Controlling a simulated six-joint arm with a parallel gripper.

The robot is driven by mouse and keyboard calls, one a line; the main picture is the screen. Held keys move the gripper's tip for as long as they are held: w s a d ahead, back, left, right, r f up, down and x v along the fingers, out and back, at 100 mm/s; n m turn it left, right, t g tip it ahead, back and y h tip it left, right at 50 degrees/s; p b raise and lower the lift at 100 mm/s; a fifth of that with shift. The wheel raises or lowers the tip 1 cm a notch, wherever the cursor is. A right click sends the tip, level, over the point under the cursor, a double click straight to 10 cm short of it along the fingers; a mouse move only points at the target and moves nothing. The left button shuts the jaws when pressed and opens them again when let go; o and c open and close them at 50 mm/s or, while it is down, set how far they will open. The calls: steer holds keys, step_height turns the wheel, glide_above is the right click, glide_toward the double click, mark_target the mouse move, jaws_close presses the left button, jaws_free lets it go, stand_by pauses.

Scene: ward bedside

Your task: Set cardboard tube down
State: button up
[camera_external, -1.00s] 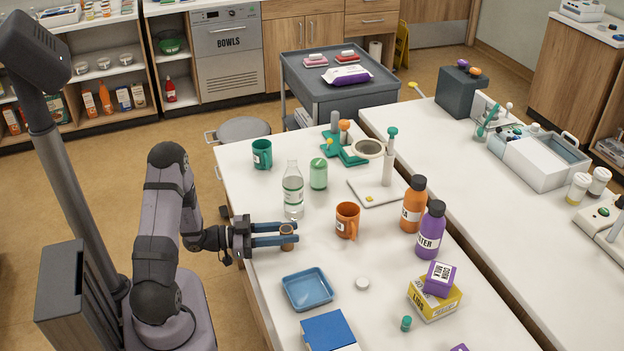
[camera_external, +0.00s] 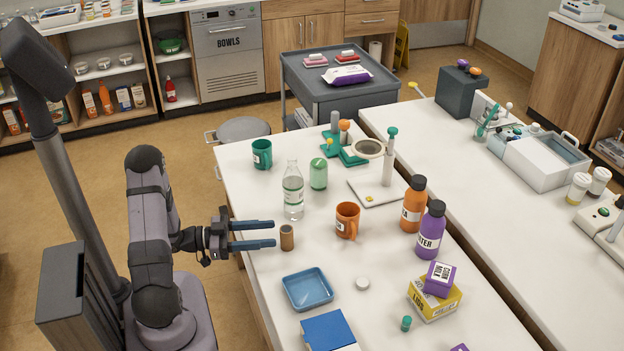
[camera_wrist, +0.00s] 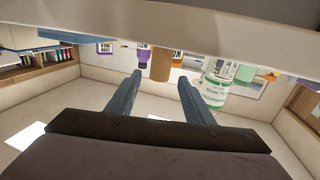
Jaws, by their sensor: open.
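The brown cardboard tube (camera_external: 287,238) stands upright on the white table near its left edge. My gripper (camera_external: 274,234) is open and empty, just left of the tube, with its two blue fingers pointing toward it. In the wrist view the picture is upside down; a brown shape that looks like the tube (camera_wrist: 161,66) shows beyond and between the spread fingertips of my gripper (camera_wrist: 160,76). The fingers appear apart from the tube.
A clear bottle (camera_external: 293,195) stands behind the tube and an orange mug (camera_external: 347,220) to its right. A blue tray (camera_external: 307,290) lies in front, with a small white round item (camera_external: 362,284) beside it. The table between the tube and tray is clear.

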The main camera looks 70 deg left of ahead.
steer(key=shift+b+v, duration=0.4)
steer(key=shift+v, duration=2.45)
steer(key=w+r+n+g+y+p, duration=0.2)
steer(key=w+r+g+y+p, duration=0.3)
steer(key=w, duration=0.8)
steer(key=w+d+r+n+g+y+p, duration=0.2)
steer(key=w+d+r+n+p, duration=0.1)
steer(key=d+r+p, duration=0.15)
steer(key=s+d+f+m+g+h, duration=0.2)
steer(key=s+d+g, duration=0.8)
steer(key=s+d, duration=0.7)
steer(key=d+f+h, duration=0.1)
steer(key=d+f, duration=0.1)
steer(key=d, duration=0.1)
steer(key=shift+s+d+g+p, duration=0.2)
steer(key=shift+g+p, duration=0.1)
steer(key=shift+p, duration=0.1)
